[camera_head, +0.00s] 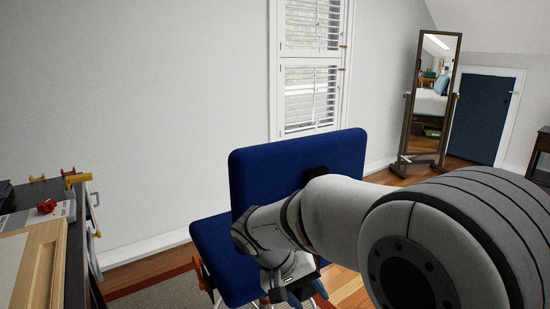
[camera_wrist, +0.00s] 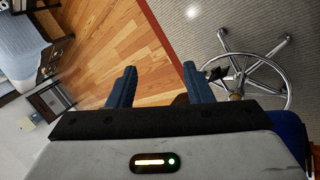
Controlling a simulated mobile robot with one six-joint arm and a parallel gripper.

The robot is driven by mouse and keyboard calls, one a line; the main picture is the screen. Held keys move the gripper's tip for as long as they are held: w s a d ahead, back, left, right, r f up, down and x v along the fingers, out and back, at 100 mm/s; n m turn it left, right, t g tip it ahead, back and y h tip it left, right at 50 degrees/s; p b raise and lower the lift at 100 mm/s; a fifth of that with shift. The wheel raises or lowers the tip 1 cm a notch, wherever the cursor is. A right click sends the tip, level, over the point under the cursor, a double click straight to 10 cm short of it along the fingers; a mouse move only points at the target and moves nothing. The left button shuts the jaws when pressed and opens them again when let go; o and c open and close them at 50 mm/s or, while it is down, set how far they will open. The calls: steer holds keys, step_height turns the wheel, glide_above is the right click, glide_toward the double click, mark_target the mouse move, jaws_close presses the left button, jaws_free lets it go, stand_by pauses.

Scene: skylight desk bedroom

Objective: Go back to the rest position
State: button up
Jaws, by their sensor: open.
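My gripper shows in the wrist view (camera_wrist: 157,86), with its two blue fingers spread apart. It is open, with nothing between the fingers; wooden floor shows beyond them. In the head view my white and grey arm reaches from the lower right towards the blue chair (camera_head: 300,160). The arm's wrist end is low in front of the chair, and the fingers are mostly hidden there. I cannot tell whether the arm touches the chair.
A desk (camera_head: 75,240) with a wooden tray (camera_head: 45,265) and a red object (camera_head: 46,206) stands at left. A standing mirror (camera_head: 434,95) and a dark blue door (camera_head: 480,118) are at back right. The chair's metal base (camera_wrist: 285,75) stands on a grey rug (camera_wrist: 210,35).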

steer(key=s+d+r+t+y+p, duration=0.2)
steer(key=s+d+r+y+p, duration=0.4)
steer(key=s+r+p, duration=0.5)
step_height(320, 180, up, 4)
steer(key=shift+s+d+f+m+p, duration=0.15)
steer(key=shift+s+d+m+p, duration=0.25)
steer(key=shift+s+d, duration=0.7)
steer(key=shift+w+d, duration=0.1)
